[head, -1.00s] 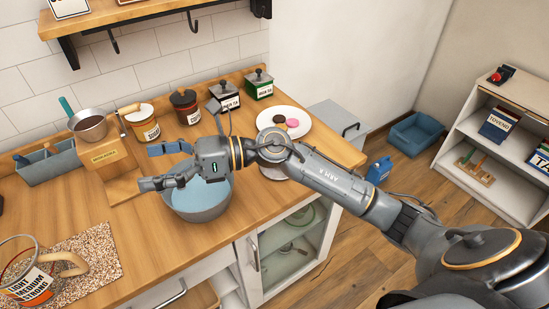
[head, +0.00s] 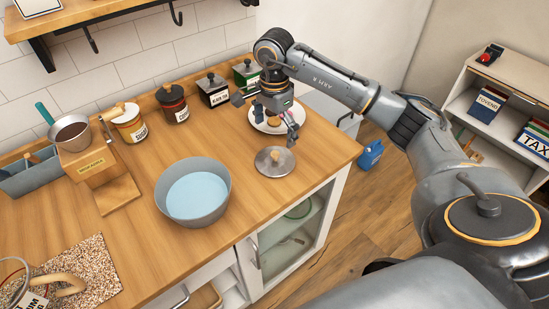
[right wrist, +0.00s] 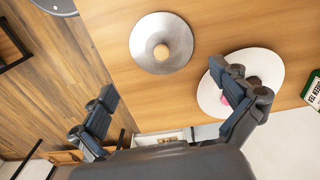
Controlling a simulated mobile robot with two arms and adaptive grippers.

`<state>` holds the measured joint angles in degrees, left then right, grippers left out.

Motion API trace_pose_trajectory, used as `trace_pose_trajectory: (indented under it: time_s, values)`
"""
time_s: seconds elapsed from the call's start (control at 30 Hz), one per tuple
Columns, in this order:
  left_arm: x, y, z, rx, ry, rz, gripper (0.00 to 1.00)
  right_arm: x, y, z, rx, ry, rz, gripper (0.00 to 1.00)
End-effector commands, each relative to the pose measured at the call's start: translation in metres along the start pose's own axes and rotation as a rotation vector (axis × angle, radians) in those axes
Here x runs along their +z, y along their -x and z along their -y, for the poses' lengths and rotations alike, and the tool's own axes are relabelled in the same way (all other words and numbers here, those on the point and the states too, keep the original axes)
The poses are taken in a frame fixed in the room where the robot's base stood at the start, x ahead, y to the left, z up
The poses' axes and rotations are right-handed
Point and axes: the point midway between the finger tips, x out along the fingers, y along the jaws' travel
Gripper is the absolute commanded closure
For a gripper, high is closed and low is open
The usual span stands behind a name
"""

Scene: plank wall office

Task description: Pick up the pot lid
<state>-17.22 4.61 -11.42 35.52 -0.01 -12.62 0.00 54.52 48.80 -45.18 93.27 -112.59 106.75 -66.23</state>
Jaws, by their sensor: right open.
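The pot lid (head: 275,161) is a round grey metal disc with a light wooden knob. It lies flat on the wooden counter, right of the grey pot (head: 163,196) that holds pale blue liquid. In the right wrist view the lid (right wrist: 147,52) is fully visible with its knob up. My right gripper (head: 271,121) is open and empty above the white plate, just behind the lid and apart from it. In the right wrist view its two fingers (right wrist: 172,108) are spread wide, with the lid beyond them. My left gripper is not in view.
A white plate (head: 258,123) with sweets lies partly under my right gripper. Several canisters and tea tins, such as the green tin (head: 246,74), line the wall. The counter's front right is clear.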

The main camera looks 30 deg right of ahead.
Motion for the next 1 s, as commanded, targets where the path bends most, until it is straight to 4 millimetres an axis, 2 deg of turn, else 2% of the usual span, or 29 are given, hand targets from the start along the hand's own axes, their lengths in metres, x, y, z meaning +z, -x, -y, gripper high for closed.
trace_pose_trajectory:
  time_s: [0.13,0.37,0.53,0.7,0.97,1.0]
  values:
    - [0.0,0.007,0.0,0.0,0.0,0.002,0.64,0.001,-0.025,-0.001,0.003,0.001,0.002,0.0]
    - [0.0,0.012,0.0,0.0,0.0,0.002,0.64,0.001,-0.041,0.0,0.001,0.0,0.003,0.0]
    - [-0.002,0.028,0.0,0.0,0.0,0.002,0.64,-0.002,-0.064,0.0,0.005,-0.001,0.004,0.0]
    - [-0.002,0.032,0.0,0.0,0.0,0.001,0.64,-0.003,-0.086,0.001,0.001,0.0,0.003,0.0]
    - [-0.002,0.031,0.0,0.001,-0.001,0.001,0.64,-0.003,-0.09,0.001,-0.002,0.001,0.002,0.0]
    - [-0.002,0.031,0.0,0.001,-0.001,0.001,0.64,-0.003,-0.09,0.001,-0.002,0.001,0.002,0.04]
